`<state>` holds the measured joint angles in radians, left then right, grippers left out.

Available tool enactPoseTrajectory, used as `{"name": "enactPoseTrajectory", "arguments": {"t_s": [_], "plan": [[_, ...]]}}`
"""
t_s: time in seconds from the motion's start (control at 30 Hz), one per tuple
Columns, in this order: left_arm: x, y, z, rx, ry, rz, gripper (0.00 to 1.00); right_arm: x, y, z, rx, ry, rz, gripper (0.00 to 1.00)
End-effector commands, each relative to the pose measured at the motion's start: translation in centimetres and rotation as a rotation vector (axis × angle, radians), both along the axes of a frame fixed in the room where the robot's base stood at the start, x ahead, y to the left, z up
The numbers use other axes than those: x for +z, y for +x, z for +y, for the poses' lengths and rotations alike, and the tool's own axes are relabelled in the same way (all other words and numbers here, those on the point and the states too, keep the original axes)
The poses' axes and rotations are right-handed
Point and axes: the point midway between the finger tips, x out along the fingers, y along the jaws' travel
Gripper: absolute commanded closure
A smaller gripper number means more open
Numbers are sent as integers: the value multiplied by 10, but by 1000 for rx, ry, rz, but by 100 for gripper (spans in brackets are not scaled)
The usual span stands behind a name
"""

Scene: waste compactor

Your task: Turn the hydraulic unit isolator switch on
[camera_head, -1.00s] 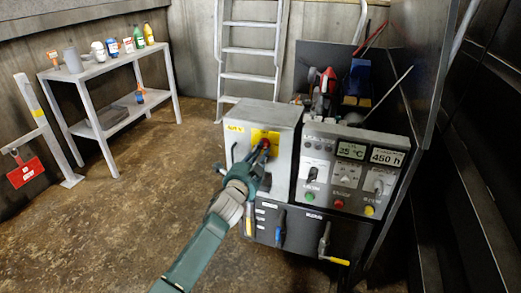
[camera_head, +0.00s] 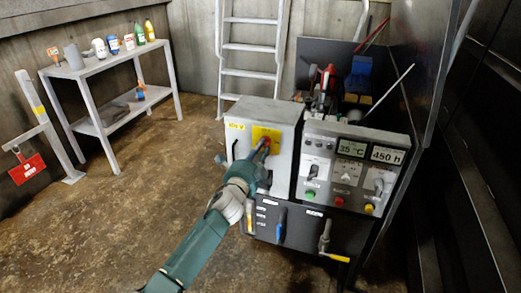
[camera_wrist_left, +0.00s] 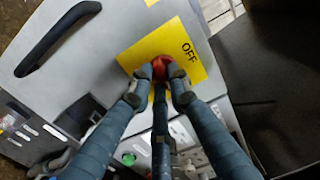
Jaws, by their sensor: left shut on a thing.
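The isolator switch is a red rotary knob (camera_wrist_left: 163,66) on a yellow plate (camera_wrist_left: 140,52) marked OFF, on the front of a grey cabinet (camera_head: 277,112). The yellow plate also shows in the head view (camera_head: 262,132). My left gripper (camera_wrist_left: 158,76) is shut on the red knob, with one finger on each side of it. In the head view the left gripper (camera_head: 262,147) reaches the plate from the lower left and hides most of the knob. The knob's exact angle is hard to tell. My right gripper is not in view.
A black handle (camera_wrist_left: 58,36) sits on the cabinet door beside the plate. A control panel (camera_head: 350,165) with displays and buttons adjoins on the right. Levers (camera_head: 281,228) are below. A shelf with bottles (camera_head: 100,70) stands at the back left.

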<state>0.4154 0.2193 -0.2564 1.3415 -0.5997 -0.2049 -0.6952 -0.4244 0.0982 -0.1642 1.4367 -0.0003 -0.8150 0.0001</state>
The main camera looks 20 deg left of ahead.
Motion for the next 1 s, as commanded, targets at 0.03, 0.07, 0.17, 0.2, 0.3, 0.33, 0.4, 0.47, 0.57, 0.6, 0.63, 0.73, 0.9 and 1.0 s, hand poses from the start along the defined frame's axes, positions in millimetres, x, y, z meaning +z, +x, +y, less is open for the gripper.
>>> {"name": "enactPoseTrajectory", "arguments": {"t_s": [0.03,0.07,0.17,0.2,0.3,0.33,0.4,0.47,0.57,0.6,0.63,0.73,0.9,1.0], "plan": [[-1,0,-1,-1,3,1,100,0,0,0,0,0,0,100],[-1,0,-1,-1,3,1,100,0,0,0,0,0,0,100],[-1,0,-1,-1,2,1,69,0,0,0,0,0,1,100],[-1,0,-1,-1,2,1,64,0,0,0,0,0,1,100],[-1,0,0,-1,1,1,64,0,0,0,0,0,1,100],[0,0,0,-1,1,0,64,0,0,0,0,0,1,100],[0,0,0,-1,0,0,64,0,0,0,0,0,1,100],[0,0,0,0,0,0,64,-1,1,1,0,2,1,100],[-1,-4,0,0,1,1,64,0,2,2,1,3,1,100],[-2,-7,1,0,1,2,64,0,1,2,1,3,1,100],[-2,-10,1,0,1,1,64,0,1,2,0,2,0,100],[-2,-26,1,-2,1,1,64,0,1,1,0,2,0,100],[-2,-63,2,-2,1,3,64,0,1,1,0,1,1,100],[-2,-84,2,-2,0,3,64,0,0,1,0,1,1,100]]}}
